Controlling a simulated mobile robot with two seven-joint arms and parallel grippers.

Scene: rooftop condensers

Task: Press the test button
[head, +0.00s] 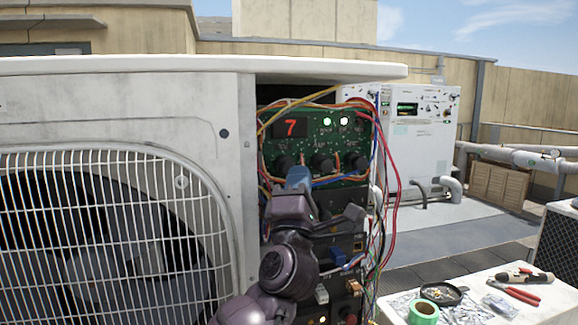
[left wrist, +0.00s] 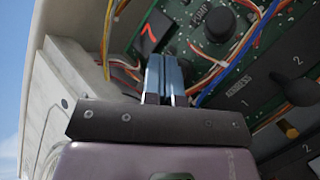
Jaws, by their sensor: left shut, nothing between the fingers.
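The green circuit board (head: 332,141) sits in the open bay of the condenser unit. It carries a red display (head: 290,128) reading 7, lit round lights at upper right and a row of black round controls (head: 321,164). I cannot read which control is the test button. My left gripper (head: 299,175) is shut and empty, its blue fingers pointing up at the board's lower left, just below the leftmost round control (head: 284,162). In the left wrist view the shut fingertips (left wrist: 164,62) overlap the board's edge below the display (left wrist: 149,38); contact cannot be told. My right gripper is out of view.
Loose coloured wires (head: 388,185) hang down the bay's right side. The condenser's fan grille (head: 110,240) fills the left. Dark modules with switches (left wrist: 285,90) lie below the board. A table (head: 480,298) with pliers and green tape (head: 423,311) stands at lower right.

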